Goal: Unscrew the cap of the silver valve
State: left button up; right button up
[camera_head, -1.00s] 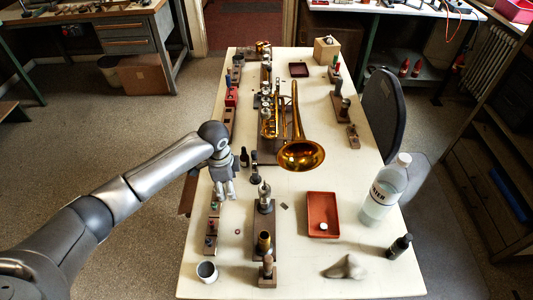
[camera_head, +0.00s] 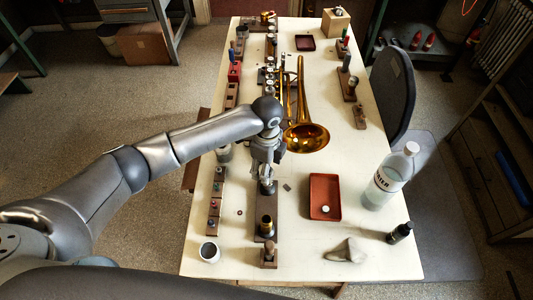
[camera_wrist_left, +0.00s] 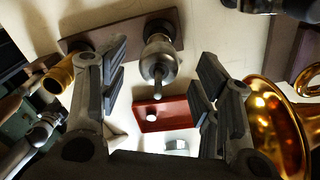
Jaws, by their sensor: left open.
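The silver valve (camera_wrist_left: 159,62) stands in a dark wooden block (camera_wrist_left: 118,30), its narrow stem pointing toward the wrist camera. In the head view, the valve's lower part (camera_head: 267,187) shows just under my left gripper, which hides its top. My left gripper (camera_head: 266,172) points down over the valve. In the left wrist view, its fingers (camera_wrist_left: 162,75) are spread, one on each side of the valve, with visible gaps and nothing held. My right gripper is not in view.
The brass horn's bell (camera_head: 306,138) is close on the right. A brass cylinder (camera_head: 266,226) stands on the same block, nearer me. A red tray (camera_head: 333,190) holds a small white piece. A clear bottle (camera_head: 378,190) stands farther right. Small coloured parts (camera_head: 214,203) line the left.

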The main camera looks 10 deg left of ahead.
pick_arm(q)
jog(key=shift+f, duration=1)
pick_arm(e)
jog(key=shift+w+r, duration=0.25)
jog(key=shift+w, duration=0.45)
pick_arm(q)
jog(key=c, duration=1.2)
jog(key=shift+r+n+p, duration=0.2)
jog(key=shift+n+p, duration=0.3)
jog(key=shift+p, duration=0.15)
jog(key=shift+c, duration=0.2)
jog(key=shift+s+n+p, duration=0.1)
jog(key=shift+n+p, duration=1.4)
jog(key=shift+n, duration=0.2)
jog(key=shift+f+n, duration=0.15)
jog(key=shift+n, duration=0.25)
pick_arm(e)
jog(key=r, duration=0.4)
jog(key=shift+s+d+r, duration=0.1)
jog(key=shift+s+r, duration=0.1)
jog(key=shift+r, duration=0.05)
pick_arm(q)
jog(key=shift+p, duration=0.3)
